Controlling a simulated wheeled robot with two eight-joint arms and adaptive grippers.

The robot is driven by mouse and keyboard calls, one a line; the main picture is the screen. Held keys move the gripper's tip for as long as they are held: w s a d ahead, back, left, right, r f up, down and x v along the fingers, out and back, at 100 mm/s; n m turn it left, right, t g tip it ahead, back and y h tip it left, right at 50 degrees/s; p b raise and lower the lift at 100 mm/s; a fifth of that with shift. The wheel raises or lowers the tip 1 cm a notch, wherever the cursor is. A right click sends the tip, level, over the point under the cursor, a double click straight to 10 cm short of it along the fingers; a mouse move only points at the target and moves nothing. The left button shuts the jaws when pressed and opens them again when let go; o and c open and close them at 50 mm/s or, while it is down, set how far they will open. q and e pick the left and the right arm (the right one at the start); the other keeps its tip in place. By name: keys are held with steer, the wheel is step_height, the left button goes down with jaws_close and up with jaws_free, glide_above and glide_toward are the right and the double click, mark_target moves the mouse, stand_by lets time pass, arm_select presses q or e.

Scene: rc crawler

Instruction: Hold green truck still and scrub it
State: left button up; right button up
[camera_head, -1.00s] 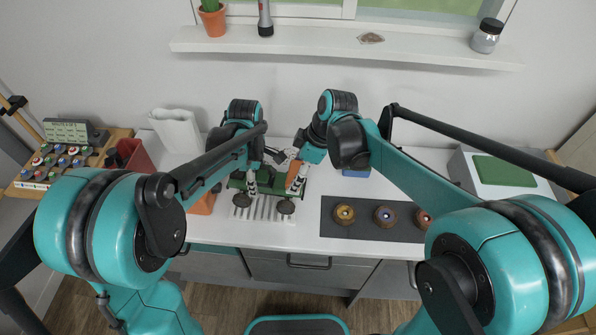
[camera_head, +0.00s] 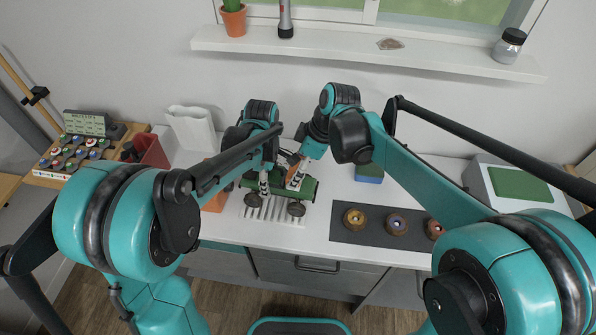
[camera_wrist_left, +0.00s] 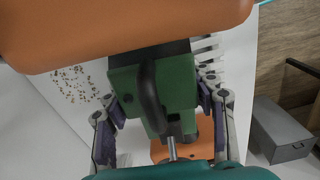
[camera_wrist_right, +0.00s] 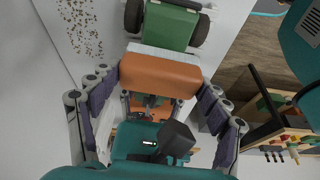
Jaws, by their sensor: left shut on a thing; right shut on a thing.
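The green truck (camera_head: 308,190) stands on a white slatted rack (camera_head: 266,213) on the counter, its dark wheels facing me. My left gripper (camera_head: 265,184) is shut on the truck from above; the left wrist view shows its fingers on both sides of the green body (camera_wrist_left: 180,88). My right gripper (camera_head: 297,178) is shut on an orange brush. In the right wrist view the brush (camera_wrist_right: 160,76) lies between its fingers, white bristles toward the truck (camera_wrist_right: 167,25). The brush (camera_wrist_left: 120,30) also looms close in the left wrist view. I cannot tell whether bristles touch the truck.
Brown specks (camera_wrist_left: 82,82) lie on the counter beside the truck. A blue-green sponge (camera_head: 369,173) and a dark mat (camera_head: 376,238) with several wheels are right. An orange container (camera_head: 215,201), red bin (camera_head: 150,152) and white vase-like container (camera_head: 190,128) are left.

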arm_select(q)
steer(key=shift+f, duration=0.1)
arm_select(e)
steer(key=shift+r, duration=2.45)
arm_select(q)
steer(key=o, duration=1.8)
step_height(320, 180, up, 8)
steer(key=shift+f, duration=0.15)
arm_select(e)
steer(key=shift+f, duration=0.1)
